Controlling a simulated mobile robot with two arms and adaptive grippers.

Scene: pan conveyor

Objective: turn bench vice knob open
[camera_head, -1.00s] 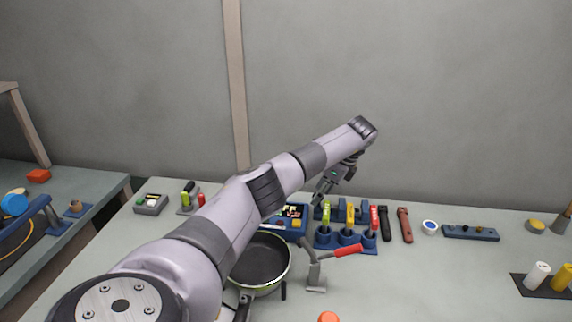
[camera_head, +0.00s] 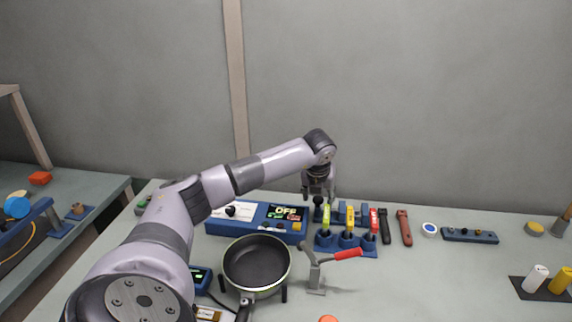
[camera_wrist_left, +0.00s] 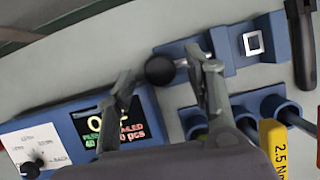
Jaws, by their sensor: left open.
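The bench vice is a small blue block (camera_head: 345,212) near the back of the table, behind the screwdriver rack. It also shows in the left wrist view (camera_wrist_left: 245,44). Its round black knob (camera_wrist_left: 160,70) is at its left end, on a short metal shaft. My left gripper (camera_head: 319,195) points down just above the knob. In the left wrist view its open fingers (camera_wrist_left: 160,66) appear on either side of the knob. I cannot tell whether they touch it. My right gripper is not in view.
A blue control box (camera_head: 256,220) with a screen reading OFF is left of the vice. Yellow and red screwdrivers (camera_head: 350,222) stand in a blue rack in front. A pan (camera_head: 256,262) and a red-handled clamp (camera_head: 316,272) are nearer.

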